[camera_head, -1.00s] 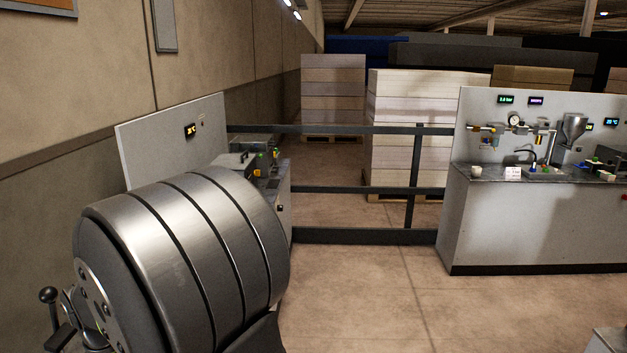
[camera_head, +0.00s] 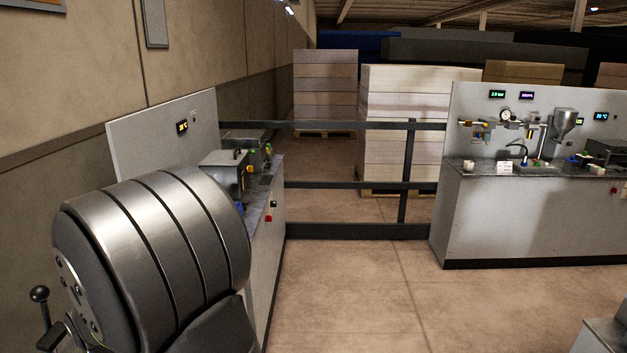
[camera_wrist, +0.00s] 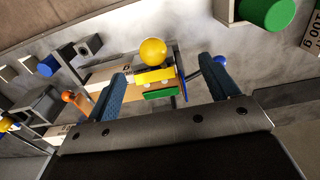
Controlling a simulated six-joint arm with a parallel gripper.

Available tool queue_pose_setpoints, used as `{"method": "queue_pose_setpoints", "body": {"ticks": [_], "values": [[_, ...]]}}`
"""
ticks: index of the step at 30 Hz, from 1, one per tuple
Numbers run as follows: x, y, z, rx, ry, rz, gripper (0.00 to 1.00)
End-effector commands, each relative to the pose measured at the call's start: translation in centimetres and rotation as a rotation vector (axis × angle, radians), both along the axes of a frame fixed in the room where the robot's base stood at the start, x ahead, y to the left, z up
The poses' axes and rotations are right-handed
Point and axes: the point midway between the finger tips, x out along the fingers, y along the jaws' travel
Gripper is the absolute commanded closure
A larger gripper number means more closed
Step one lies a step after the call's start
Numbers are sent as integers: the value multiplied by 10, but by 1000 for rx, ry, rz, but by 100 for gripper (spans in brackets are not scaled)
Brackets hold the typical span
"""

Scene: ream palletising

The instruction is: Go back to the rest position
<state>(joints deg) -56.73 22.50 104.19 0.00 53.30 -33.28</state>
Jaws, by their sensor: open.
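My gripper (camera_wrist: 163,70) shows in the wrist view as two blue ribbed fingers on a dark body. The fingers stand wide apart and hold nothing. Beyond the gap between them are a yellow ball (camera_wrist: 153,51), a yellow block (camera_wrist: 154,75) and a green block (camera_wrist: 160,94); they look apart from the fingers, though the depth is hard to judge. My gripper does not show in the head view, so its place in the room cannot be told from there.
In the wrist view, an orange piece (camera_wrist: 78,101) and a green cylinder (camera_wrist: 268,12) lie close around. In the head view, a left bench (camera_head: 262,255), a dark rail fence (camera_head: 340,186), pallet stacks (camera_head: 410,108) and a right bench (camera_head: 530,220) surround open floor (camera_head: 350,290).

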Motion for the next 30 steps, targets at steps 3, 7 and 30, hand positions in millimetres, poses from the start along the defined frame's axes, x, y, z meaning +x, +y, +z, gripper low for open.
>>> {"method": "queue_pose_setpoints", "body": {"ticks": [3,7,30], "values": [[0,4,18,4,-3,0,20],[0,4,44,5,-3,0,20],[0,-40,-34,-3,2,-3,20]]}}
